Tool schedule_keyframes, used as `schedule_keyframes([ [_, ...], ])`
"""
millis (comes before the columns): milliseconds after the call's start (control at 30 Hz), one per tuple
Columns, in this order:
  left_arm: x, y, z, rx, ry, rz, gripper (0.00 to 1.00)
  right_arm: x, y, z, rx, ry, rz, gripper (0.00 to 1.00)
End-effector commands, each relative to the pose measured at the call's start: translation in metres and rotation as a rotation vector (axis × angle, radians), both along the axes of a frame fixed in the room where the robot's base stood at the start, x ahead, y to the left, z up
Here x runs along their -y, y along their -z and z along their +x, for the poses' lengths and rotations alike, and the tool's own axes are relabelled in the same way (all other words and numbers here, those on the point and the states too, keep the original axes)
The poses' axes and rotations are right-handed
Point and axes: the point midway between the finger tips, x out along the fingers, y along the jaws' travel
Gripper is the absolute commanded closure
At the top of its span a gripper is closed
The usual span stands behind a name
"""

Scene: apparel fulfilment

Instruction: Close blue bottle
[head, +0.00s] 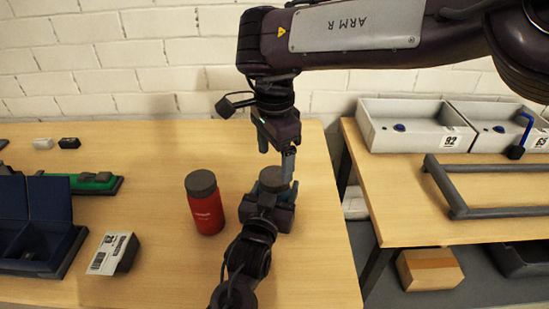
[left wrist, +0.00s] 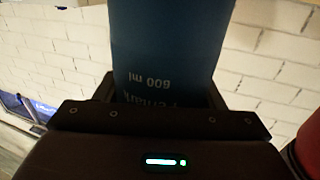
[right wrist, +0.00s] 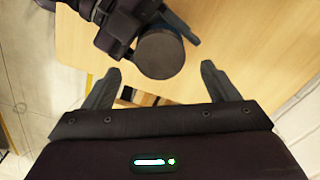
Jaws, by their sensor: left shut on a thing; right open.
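The blue bottle (left wrist: 170,40) fills the middle of the left wrist view, with "600 ml" printed on it. My left gripper (head: 268,208) is shut on it and holds it near the table's right side. Its round grey cap (right wrist: 160,53) shows from above in the right wrist view, and in the head view (head: 272,177) at the bottle's top. I cannot tell whether the cap is screwed down. My right gripper (head: 277,158) is open and points down just above the cap. Its fingers are apart and empty in the right wrist view (right wrist: 160,70).
A red bottle (head: 206,205) with a grey cap stands left of my left gripper. A white labelled box (head: 112,253), a dark blue case (head: 35,215) and a green tray (head: 95,181) lie further left. Grey bins (head: 415,130) stand on the right table.

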Motion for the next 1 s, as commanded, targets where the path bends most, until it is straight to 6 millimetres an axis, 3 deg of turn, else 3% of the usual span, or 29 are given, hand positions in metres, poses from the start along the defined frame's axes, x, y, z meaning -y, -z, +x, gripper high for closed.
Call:
schedule_keyframes([
  [167,0.0,-0.001,0.0,0.002,0.0,-0.001,1.0,0.0,-0.006,0.001,0.005,-0.04,-0.001,0.23],
  [333,0.0,-0.001,0.0,0.002,0.0,-0.001,1.0,-0.001,-0.028,0.001,0.007,-0.229,-0.003,0.23],
  [467,0.0,-0.001,0.0,0.002,0.0,-0.001,1.0,0.0,-0.035,0.0,0.001,-0.297,-0.004,0.23],
  [767,0.0,-0.001,0.0,0.002,0.0,-0.001,1.0,0.0,-0.033,0.0,-0.001,-0.298,-0.002,0.23],
  [1000,0.0,-0.001,0.0,0.002,0.0,-0.001,1.0,0.0,-0.005,0.0,-0.004,-0.297,-0.001,0.23],
])
